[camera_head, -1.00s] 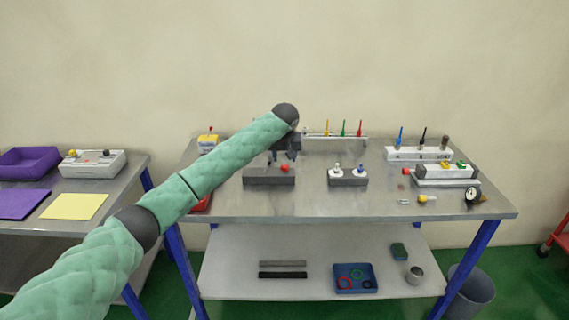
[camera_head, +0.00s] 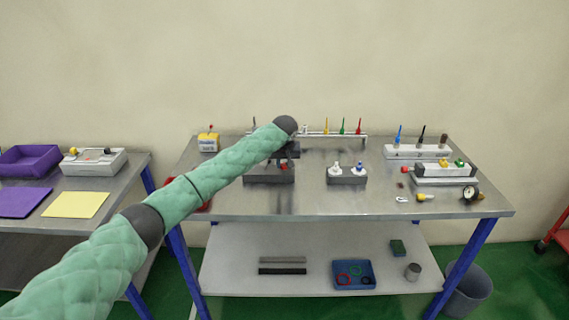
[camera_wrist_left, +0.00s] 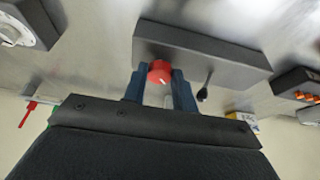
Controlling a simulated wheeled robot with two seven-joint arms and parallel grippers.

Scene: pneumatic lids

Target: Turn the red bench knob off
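The red bench knob (camera_wrist_left: 160,73) is on the face of a dark grey block (camera_wrist_left: 205,48). A small pale mark shows on its face. In the head view the knob (camera_head: 284,167) is partly covered by my left gripper (camera_head: 285,158). In the left wrist view the two blue fingers of my left gripper (camera_wrist_left: 160,82) stand on either side of the knob, very close to it. I cannot tell whether they press on it. My right gripper is not in view.
A black lever (camera_wrist_left: 205,87) sticks out of the same block beside the right finger. A rack with coloured pegs (camera_head: 330,135) is behind.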

